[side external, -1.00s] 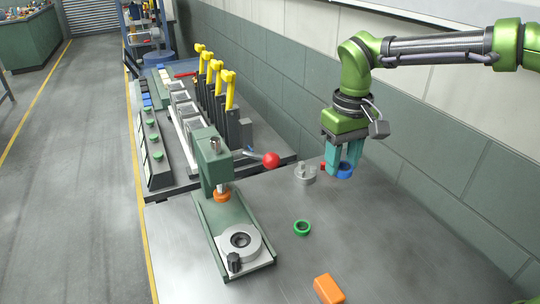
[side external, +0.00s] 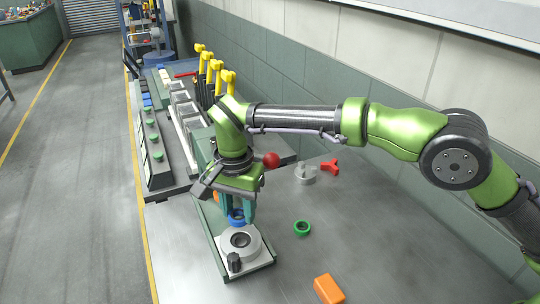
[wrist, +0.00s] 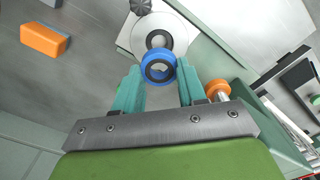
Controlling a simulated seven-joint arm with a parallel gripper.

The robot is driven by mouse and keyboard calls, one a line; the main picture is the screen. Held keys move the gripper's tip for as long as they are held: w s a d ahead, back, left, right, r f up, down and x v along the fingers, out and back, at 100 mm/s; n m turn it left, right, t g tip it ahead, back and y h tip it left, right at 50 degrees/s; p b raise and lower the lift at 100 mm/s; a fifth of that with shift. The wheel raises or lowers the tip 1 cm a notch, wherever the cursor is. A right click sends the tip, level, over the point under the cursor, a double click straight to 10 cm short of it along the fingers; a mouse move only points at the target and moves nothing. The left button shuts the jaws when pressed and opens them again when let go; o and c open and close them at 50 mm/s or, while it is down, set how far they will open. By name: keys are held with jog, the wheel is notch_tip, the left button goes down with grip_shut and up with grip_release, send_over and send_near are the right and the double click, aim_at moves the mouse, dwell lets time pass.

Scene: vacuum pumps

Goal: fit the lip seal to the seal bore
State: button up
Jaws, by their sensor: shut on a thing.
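The blue ring, which I take to be the lip seal (side external: 237,216), is held between the teal fingers of my gripper (side external: 238,211). In the wrist view the blue ring (wrist: 158,54) sits between both fingertips, with a dark inner ring. My gripper is shut on it. The round grey housing (side external: 257,246) on the green press base has a dark seal bore (side external: 240,240) at its centre. The held ring is above the housing and just behind the bore in the side view. In the wrist view the bore (wrist: 158,39) appears beyond the ring, partly covered by it.
The green press (side external: 203,160) stands close beside my gripper; its orange-tipped ram (wrist: 217,90) is near the right finger. A green ring (side external: 303,228), an orange block (side external: 328,289), a grey metal part (side external: 305,175) and a red part (side external: 330,168) lie on the table. The right front is clear.

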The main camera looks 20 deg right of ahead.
jog(key=shift+f, duration=0.1)
send_over(242, 245)
jog(key=shift+f, duration=2.2)
jog(key=shift+r, duration=0.1)
jog(key=shift+f, duration=0.4)
jog(key=shift+f, duration=0.15)
jog(key=shift+f, duration=0.4)
jog(key=shift+f, duration=0.1)
jog(key=o, duration=1.1)
jog(key=shift+f, duration=0.1)
